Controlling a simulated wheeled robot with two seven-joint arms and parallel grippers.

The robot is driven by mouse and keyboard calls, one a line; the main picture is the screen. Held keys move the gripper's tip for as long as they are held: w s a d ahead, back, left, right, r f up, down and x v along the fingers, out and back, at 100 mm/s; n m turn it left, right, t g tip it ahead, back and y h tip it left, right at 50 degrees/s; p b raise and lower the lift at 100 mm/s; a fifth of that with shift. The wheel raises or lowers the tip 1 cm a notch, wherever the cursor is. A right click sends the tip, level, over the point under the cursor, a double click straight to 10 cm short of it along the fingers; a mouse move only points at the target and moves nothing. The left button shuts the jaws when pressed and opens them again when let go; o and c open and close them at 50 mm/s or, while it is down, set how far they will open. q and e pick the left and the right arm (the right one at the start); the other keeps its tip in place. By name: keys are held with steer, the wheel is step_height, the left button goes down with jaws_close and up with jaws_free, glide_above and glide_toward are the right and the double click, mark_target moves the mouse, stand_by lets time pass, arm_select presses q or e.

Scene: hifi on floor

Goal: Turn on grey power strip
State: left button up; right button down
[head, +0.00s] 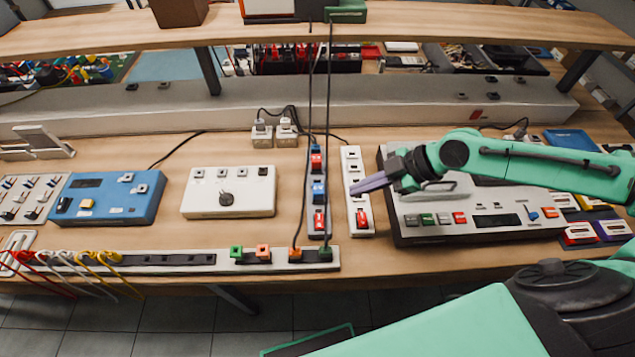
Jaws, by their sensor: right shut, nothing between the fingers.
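A narrow grey power strip (312,228) lies lengthwise on the workbench, with red and blue pieces along it and a red switch (320,219) at its near end. A white power strip (351,170) lies just to its right, with dark sockets and its own red switch (362,217) at the near end. My right gripper (358,187) reaches in from the right. It is shut and empty, with its fingertips over the middle of the white strip, to the right of the grey one. I cannot tell whether the fingertips touch it. My left gripper is not in view.
A large device with buttons (425,237) lies under my right arm. A white box with a knob (230,205) and a blue box (110,200) stand left. A long socket strip (140,271) with cables runs along the front edge. Two dark cables hang over the grey strip.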

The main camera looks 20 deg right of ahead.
glide_above(316, 214)
steer(key=s+d, duration=0.2)
steer(key=d, duration=0.1)
step_height(316, 214, down, 5)
steer(key=shift+p, duration=0.4)
steer(key=f, duration=0.3)
steer(key=w+f+p, duration=0.1)
steer(key=f, duration=0.1)
steer(key=shift+a, duration=0.3)
steer(key=shift+d+f, duration=0.1)
steer(key=shift+f, duration=0.05)
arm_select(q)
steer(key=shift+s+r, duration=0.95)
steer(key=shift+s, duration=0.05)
